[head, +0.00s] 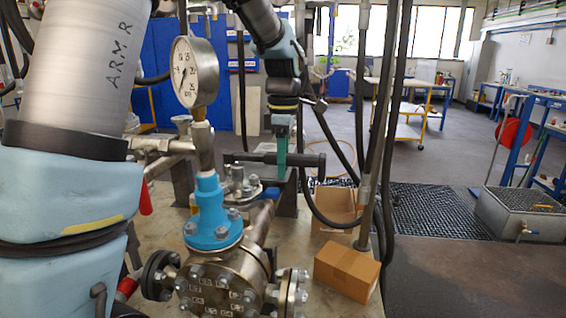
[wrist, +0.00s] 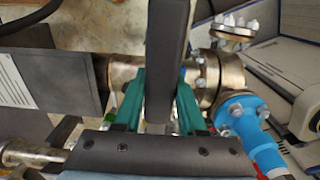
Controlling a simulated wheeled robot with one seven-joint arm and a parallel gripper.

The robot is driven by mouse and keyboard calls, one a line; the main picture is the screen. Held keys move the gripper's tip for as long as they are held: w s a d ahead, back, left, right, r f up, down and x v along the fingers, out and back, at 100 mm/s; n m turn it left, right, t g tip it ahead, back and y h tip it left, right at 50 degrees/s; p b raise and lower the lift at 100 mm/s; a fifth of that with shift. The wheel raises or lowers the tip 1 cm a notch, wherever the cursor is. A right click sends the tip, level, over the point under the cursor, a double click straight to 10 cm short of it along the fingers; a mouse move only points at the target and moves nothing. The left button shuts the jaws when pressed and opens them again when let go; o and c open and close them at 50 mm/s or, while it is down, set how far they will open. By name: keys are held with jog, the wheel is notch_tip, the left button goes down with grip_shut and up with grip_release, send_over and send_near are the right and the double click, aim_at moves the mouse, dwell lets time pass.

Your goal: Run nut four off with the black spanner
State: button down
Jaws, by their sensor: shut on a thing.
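My gripper (head: 282,172) is shut on the black spanner (head: 308,160), which lies level across its green fingers. In the wrist view the spanner (wrist: 168,60) is a dark bar between the green fingers. The spanner's left end is above and behind the blue neck flange (head: 212,232), near a small bolted flange (head: 239,185); I cannot tell if it touches a nut. The flanged vessel (head: 212,285) has several nuts and small number tags around its cover. The tags are too small to read, so I cannot pick out nut four.
A pressure gauge (head: 195,73) stands on the pipework left of my gripper. Cardboard boxes (head: 347,268) sit on the bench at right. Dark hoses (head: 383,130) hang just right of the spanner. A steel tub (head: 520,212) stands on the floor at far right.

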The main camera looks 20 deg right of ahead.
jog(key=shift+f+b, duration=0.55)
jog(key=shift+f, duration=0.5)
jog(key=w+a+n+p, duration=0.2)
jog(key=w+n+p, duration=0.5)
jog(key=w+n, duration=0.7)
jog(key=shift+w+a+n, duration=0.2)
jog(key=shift+w+n, duration=0.2)
jog(key=shift+w, duration=0.5)
jog(key=shift+r, duration=0.1)
